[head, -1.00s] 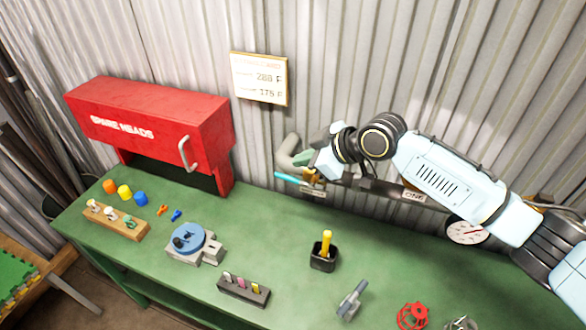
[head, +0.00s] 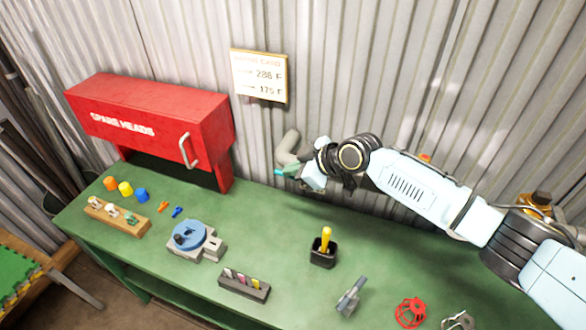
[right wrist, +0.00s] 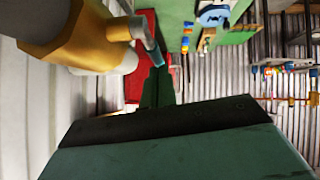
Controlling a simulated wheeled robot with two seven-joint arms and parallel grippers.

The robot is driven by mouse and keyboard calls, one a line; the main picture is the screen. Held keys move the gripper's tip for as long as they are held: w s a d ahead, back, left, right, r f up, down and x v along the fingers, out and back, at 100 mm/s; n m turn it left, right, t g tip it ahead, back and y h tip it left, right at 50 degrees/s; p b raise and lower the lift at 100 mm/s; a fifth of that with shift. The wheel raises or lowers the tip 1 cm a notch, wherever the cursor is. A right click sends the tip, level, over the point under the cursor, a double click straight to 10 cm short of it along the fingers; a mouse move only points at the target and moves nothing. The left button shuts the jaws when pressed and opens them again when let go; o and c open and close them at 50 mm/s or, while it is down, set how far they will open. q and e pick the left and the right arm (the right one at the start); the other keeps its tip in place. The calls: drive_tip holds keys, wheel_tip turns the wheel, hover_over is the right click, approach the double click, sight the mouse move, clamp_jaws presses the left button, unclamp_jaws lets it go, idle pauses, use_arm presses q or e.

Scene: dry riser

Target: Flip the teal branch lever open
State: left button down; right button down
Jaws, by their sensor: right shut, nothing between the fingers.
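The teal lever's tip (head: 278,172) shows in the head view at the left end of the pipework on the wall, partly covered by my right gripper. In the right wrist view, the lever (right wrist: 158,59) is a grey bar with a teal end. It comes from a brass-coloured valve body (right wrist: 75,32) and ends just beyond my fingertips. My right gripper (head: 288,169) is shut and empty, its fingers close to the lever; I cannot tell whether they touch. Its green fingers (right wrist: 159,80) point toward the teal end. The left gripper is not in view.
A red cabinet (head: 150,122) marked SPARE HEADS stands left of the lever. A card (head: 259,77) hangs on the corrugated wall above. The green bench (head: 290,225) holds a blue-topped fixture (head: 190,237), a black holder (head: 322,255) and small parts. My right arm hides much of the pipework.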

drive_tip(key=shift+f+b, duration=0.7)
drive_tip(key=shift+b, duration=0.1)
